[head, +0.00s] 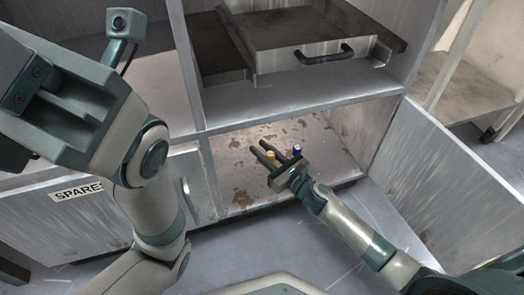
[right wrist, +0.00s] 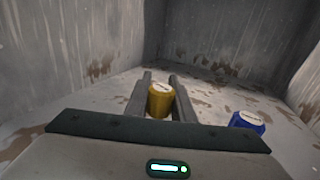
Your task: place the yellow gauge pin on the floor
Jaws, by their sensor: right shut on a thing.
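The yellow gauge pin (head: 270,155) is in the lower bay of the cabinet, between the two fingers of my right gripper (head: 260,149). In the right wrist view the yellow pin (right wrist: 160,100) stands upright with a pale marked top, and the gripper (right wrist: 160,92) is shut on it. Its lower end is hidden by the gripper body, so I cannot tell whether it touches the surface. The grey room floor (head: 262,245) shows in front of the cabinet.
A blue pin (head: 297,150) stands close beside my right gripper, also at the right in the wrist view (right wrist: 247,122). The bay floor (head: 237,180) is stained and otherwise clear, with walls around it. An open door (head: 440,185) stands right; a metal case (head: 310,45) sits above.

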